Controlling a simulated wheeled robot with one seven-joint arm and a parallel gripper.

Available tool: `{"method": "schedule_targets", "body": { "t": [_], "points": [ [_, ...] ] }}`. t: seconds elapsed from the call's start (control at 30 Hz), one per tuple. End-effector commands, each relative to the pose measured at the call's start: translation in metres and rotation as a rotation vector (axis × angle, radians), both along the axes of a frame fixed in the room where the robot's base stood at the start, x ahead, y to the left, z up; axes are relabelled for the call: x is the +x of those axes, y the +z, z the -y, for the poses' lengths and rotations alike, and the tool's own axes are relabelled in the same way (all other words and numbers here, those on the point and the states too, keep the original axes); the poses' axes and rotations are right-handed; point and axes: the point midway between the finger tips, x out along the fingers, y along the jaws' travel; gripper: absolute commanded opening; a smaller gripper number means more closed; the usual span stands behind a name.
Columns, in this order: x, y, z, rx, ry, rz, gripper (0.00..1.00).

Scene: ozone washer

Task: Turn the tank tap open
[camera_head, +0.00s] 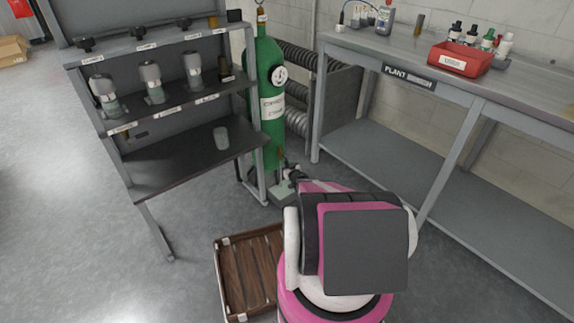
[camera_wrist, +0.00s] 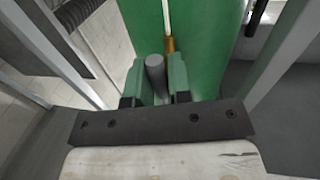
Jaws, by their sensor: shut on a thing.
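The green tank (camera_head: 265,90) stands upright behind the shelf rack, with a round gauge on its front. In the wrist view the green tank (camera_wrist: 205,45) fills the upper middle. My gripper (camera_wrist: 157,65) reaches in close to the tank, with its fingers shut on a grey rounded bar (camera_wrist: 155,78), which looks like the tap handle. A brass stem (camera_wrist: 169,45) shows just behind the bar. In the head view my gripper (camera_head: 283,178) is low at the tank's front, mostly hidden by my arm. The tap is too small there to judge its turn.
A grey rack (camera_head: 190,160) with labelled shelves and several jars stands at left, its post close to my gripper. A long workbench (camera_head: 470,75) with a red tray (camera_head: 460,58) and bottles runs along the right. A wooden crate (camera_head: 245,270) lies on the floor beside my base.

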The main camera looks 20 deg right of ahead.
Motion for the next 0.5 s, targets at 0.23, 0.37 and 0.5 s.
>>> {"method": "schedule_targets", "body": {
  "t": [0.23, 0.37, 0.5],
  "points": [
    [-0.0015, -0.0006, -0.0023, 0.045, 0.0, -0.018, 0.0],
    [-0.0015, -0.0007, -0.0025, 0.049, 0.0, -0.021, 0.0],
    [-0.0015, -0.0007, -0.0025, 0.05, 0.0, -0.021, 0.0]
  ]
}}
